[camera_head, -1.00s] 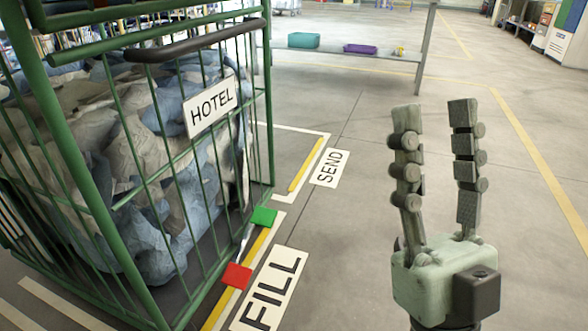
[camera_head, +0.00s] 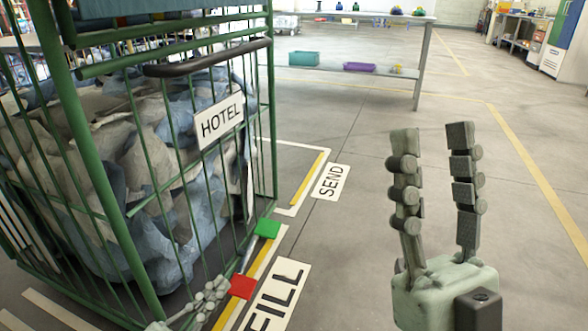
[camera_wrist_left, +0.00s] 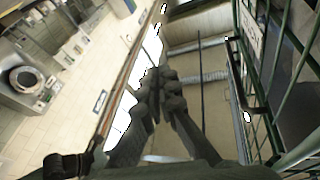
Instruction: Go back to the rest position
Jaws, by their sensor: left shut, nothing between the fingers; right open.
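My right gripper (camera_head: 433,135) stands upright on the right of the head view, its two fingers apart with nothing between them. My left gripper (camera_head: 222,288) shows at the bottom edge, in front of the cage near the red pedal, and is shut and empty. In the left wrist view its fingers (camera_wrist_left: 165,85) meet at the tips, with cage bars to the right. The green wire cage (camera_head: 130,265), labelled HOTEL (camera_head: 221,121), holds a heap of blue and beige bags (camera_head: 130,180).
A red pedal (camera_head: 242,287) and a green pedal (camera_head: 267,228) sit at the cage's base. Floor signs read FILL (camera_head: 278,295) and SEND (camera_head: 331,182). A shelf table (camera_head: 422,60) stands behind. The floor between it and my right gripper is clear.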

